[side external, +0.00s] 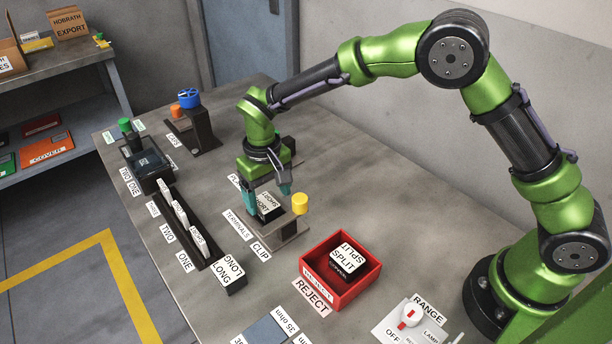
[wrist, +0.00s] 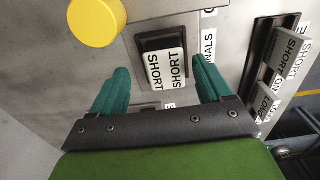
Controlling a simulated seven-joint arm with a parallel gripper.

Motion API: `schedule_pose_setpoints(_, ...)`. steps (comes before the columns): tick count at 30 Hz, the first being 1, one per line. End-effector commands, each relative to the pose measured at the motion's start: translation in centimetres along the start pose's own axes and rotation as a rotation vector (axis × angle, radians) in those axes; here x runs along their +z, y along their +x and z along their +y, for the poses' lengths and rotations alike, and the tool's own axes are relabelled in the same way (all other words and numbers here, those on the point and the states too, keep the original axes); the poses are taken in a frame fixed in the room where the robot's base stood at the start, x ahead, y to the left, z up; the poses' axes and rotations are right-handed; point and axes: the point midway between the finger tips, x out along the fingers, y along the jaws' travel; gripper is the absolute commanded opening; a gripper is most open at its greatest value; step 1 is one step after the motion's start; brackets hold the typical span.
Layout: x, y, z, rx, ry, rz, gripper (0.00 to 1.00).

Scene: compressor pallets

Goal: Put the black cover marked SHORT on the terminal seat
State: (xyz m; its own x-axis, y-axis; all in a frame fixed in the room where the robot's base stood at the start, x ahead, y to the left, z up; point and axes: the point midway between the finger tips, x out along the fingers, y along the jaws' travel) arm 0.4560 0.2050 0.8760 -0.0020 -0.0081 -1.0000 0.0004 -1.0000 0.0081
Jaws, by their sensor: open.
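The black cover marked SHORT (side external: 268,212) has a white label on it. It sits on the grey terminal fixture (side external: 287,239), beside the TERMINALS label; whether it is fully seated cannot be told. It also shows in the wrist view (wrist: 163,66), on a grey plate. My gripper (side external: 268,193) is open, with one teal finger on each side of the cover. The wrist view shows a gap between each finger and the cover. The yellow clip knob (side external: 300,203) stands on the fixture right next to the cover, and also shows in the wrist view (wrist: 97,22).
A black cover marked LONG (side external: 232,277) lies at the front end of a rack (side external: 190,232) with upright plates. A red REJECT bin (side external: 318,292) holds a SPLIT cover (side external: 345,257). A blue-wheeled device (side external: 189,98) stands behind. The table's right rear is clear.

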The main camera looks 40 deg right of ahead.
Motion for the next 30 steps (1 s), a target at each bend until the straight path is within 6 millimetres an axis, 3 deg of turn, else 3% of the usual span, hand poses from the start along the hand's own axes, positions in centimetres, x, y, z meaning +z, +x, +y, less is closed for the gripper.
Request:
schedule_pose_setpoints(3,-0.1,-3.1,-0.2,-0.005,0.001,0.006,0.78)
schedule_pose_setpoints(9,0.0,-7.1,-0.3,-0.007,0.0,0.006,0.78)
schedule_pose_setpoints(17,0.2,-9.9,0.0,-0.013,0.006,0.01,0.78)
schedule_pose_setpoints(23,2.4,-14.8,4.0,-0.08,0.057,0.09,0.78)
schedule_pose_setpoints(27,6.1,-18.7,8.1,-0.148,0.116,0.187,0.78)
schedule_pose_setpoints(30,9.3,-20.5,10.7,-0.189,0.16,0.263,0.78)
